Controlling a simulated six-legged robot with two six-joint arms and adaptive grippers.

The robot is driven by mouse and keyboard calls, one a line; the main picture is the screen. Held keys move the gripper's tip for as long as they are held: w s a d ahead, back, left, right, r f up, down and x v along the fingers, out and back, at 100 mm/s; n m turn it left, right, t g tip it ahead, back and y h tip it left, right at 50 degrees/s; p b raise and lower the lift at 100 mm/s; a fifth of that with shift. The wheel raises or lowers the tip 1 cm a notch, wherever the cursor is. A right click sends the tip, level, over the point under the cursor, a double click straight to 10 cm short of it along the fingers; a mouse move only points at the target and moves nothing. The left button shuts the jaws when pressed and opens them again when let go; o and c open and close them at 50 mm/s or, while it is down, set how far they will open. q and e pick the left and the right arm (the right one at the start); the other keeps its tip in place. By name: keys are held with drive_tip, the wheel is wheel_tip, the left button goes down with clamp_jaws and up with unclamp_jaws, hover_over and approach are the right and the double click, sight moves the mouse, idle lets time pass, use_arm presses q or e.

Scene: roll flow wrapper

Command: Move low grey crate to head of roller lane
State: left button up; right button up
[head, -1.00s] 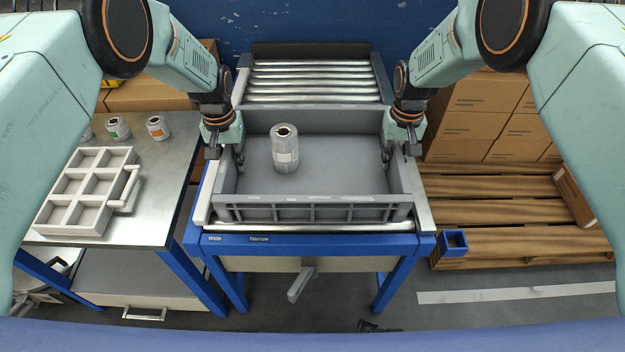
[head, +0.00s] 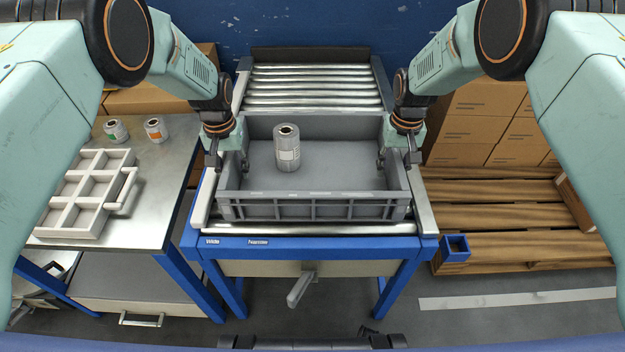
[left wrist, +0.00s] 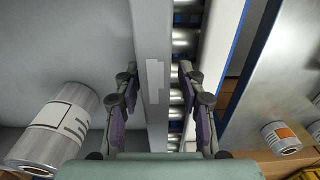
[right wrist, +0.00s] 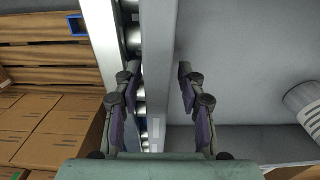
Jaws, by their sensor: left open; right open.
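The low grey crate (head: 312,208) sits on the near part of the roller bench, its far wall close to a cross bar. A grey can with a white label (head: 287,150) stands upright inside it, left of centre. My left gripper (head: 228,160) is open at the crate's left wall. In the left wrist view its fingers stand either side of the wall rim (left wrist: 155,75), with gaps. My right gripper (head: 397,160) is open at the right wall; in the right wrist view its fingers straddle that rim (right wrist: 158,75) without visible contact. The roller lane (head: 315,85) lies beyond the crate.
A steel table (head: 160,190) at left holds a pale divided tray (head: 75,228) and two small cans (head: 116,130). A wooden pallet (head: 500,215) with cardboard boxes (head: 475,115) and a small blue bin (head: 455,248) is at right. The visible far rollers are clear.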

use_arm(q)
wheel_tip(320, 180, up, 12)
drive_tip(key=shift+f, duration=0.1)
use_arm(e)
wheel_tip(320, 180, up, 12)
drive_tip(key=shift+r, duration=0.1)
idle(0.7)
idle(0.5)
